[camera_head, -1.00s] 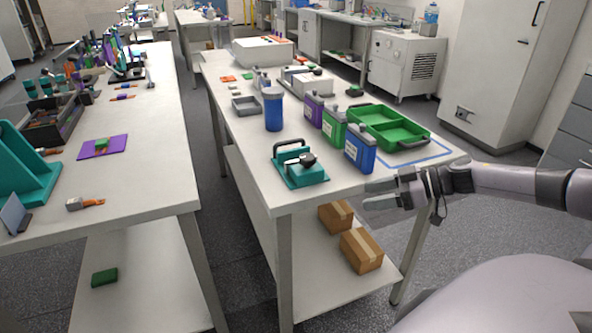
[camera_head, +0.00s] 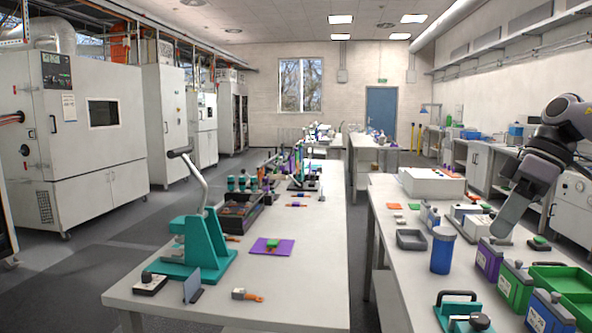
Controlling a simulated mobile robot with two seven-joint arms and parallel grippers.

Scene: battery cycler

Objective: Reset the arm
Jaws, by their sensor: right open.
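My right arm comes in at the upper right, raised and bent. Its right gripper (camera_head: 509,212) hangs down, open and empty, in front of the right bench (camera_head: 405,240); its two fingers overlap in this view. It appears to be above the bench's bottles, apart from them. My left gripper is not in view.
The right bench holds a blue jar (camera_head: 442,251), a grey tray (camera_head: 411,240), a purple bottle (camera_head: 487,262), a green tray (camera_head: 565,283) and a teal device (camera_head: 466,318). The left bench (camera_head: 310,275) carries a teal lever press (camera_head: 204,245). An aisle separates them.

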